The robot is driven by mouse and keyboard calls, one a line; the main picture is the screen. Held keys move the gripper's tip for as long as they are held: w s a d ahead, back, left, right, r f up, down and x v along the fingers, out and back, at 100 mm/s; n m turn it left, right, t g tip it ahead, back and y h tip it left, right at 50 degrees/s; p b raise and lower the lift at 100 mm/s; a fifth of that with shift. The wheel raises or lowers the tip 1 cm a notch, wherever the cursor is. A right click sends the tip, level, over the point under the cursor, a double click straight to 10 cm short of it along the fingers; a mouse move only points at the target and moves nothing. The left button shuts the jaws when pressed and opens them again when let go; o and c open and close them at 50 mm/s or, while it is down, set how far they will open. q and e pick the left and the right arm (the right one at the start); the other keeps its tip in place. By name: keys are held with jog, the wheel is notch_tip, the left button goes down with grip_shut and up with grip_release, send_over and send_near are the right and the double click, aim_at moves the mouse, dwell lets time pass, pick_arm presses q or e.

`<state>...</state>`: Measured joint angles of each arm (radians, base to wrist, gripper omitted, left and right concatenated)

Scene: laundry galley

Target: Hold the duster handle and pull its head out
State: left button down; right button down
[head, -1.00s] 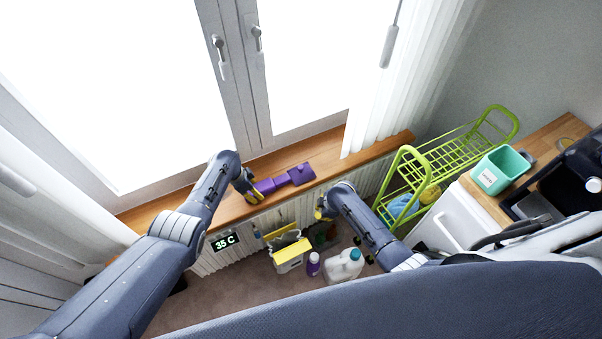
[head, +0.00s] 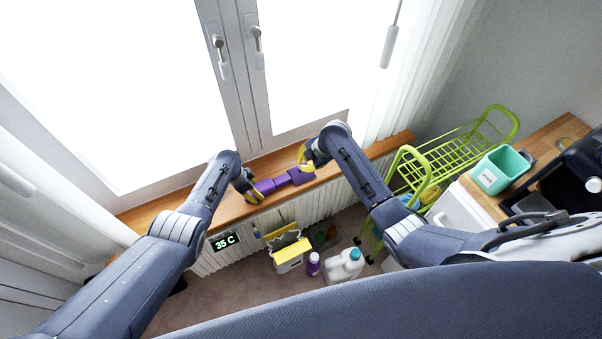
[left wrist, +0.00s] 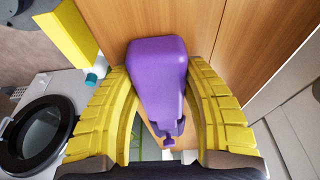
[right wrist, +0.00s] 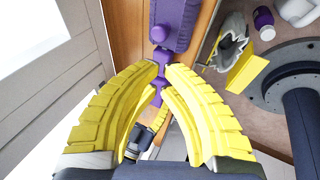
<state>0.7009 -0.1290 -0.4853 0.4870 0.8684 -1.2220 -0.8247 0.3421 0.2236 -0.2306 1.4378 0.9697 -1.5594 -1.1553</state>
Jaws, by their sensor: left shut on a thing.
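The purple duster (head: 283,180) is held just above the wooden windowsill. My left gripper (head: 250,188) is shut on its left end; in the left wrist view a rounded purple block (left wrist: 157,75) sits between the yellow fingers. My right gripper (head: 309,165) is at the duster's right part. In the right wrist view its fingertips (right wrist: 161,72) are close together on either side of a narrow purple neck, with a wider purple block (right wrist: 173,22) beyond them. I cannot tell whether they press on it.
The windowsill (head: 214,210) runs under the window, above a white radiator (head: 236,255). A green rack (head: 455,150) stands at right.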

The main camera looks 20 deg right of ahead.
aim_at(292, 174)
pick_arm(q)
jog(key=shift+s+f, duration=0.2)
jog(key=shift+s, duration=0.1)
pick_arm(e)
jog(key=x, duration=0.9)
jog(key=shift+a+f, duration=0.1)
jog(key=shift+f, duration=0.45)
